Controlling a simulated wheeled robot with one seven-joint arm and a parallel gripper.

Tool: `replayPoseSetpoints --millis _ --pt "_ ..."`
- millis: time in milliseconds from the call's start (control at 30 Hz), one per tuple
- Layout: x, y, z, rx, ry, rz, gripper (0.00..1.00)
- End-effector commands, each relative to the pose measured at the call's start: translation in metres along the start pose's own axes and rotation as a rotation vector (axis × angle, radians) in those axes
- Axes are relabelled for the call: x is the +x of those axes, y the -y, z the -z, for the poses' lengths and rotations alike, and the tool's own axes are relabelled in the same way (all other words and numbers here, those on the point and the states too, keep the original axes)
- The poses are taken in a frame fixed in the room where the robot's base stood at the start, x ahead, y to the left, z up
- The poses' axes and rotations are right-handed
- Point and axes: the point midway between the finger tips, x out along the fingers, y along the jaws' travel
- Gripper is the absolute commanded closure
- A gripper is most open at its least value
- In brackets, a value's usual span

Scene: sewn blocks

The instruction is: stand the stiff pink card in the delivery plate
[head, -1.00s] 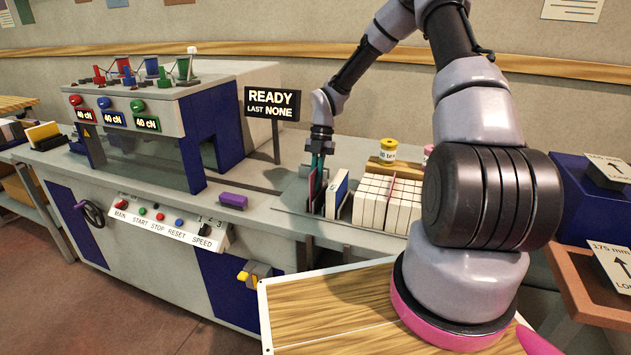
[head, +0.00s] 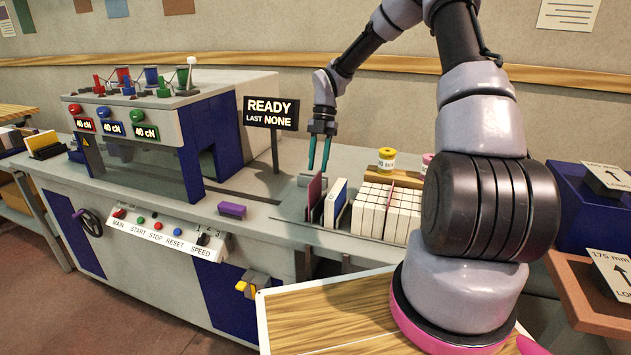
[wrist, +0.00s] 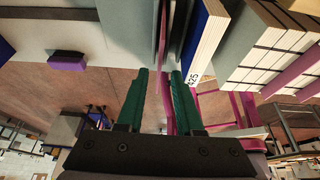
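The stiff pink card (head: 314,194) stands upright on the grey delivery plate (head: 290,207), at its left part, just left of a white block with a blue cover (head: 335,203). The card also shows nearly edge-on in the wrist view (wrist: 161,35). My gripper (head: 319,168) is above the card in the head view, fingers apart and pointing down. In the wrist view my gripper (wrist: 160,76) shows two green fingers with a clear gap and nothing held between them. The card's foot is partly hidden, so I cannot tell what it leans on.
Several white sewn blocks (head: 386,208) stand in a row right of the blue-covered block, with a pink divider among them. A yellow-lidded jar (head: 387,160) is behind them. The sewing machine (head: 160,130) and its READY sign (head: 271,112) stand left.

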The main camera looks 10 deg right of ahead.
Motion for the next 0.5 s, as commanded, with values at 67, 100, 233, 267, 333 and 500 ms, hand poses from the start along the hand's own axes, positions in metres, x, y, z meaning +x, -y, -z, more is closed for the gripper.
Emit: replayPoseSetpoints --millis 67,100,233,267,333,500 --pt "-0.015 -0.001 0.0 0.0 0.002 -0.002 0.65" --pt "-0.021 -0.001 0.0 0.0 0.001 -0.001 0.65" --pt "-0.034 -0.001 0.0 0.0 0.001 -0.001 0.65" --pt "-0.035 0.0 0.001 0.002 0.001 -0.001 0.65" --pt "-0.041 0.001 0.003 0.021 0.009 0.002 0.65" --pt "-0.065 0.009 0.025 0.213 0.083 0.009 0.65"
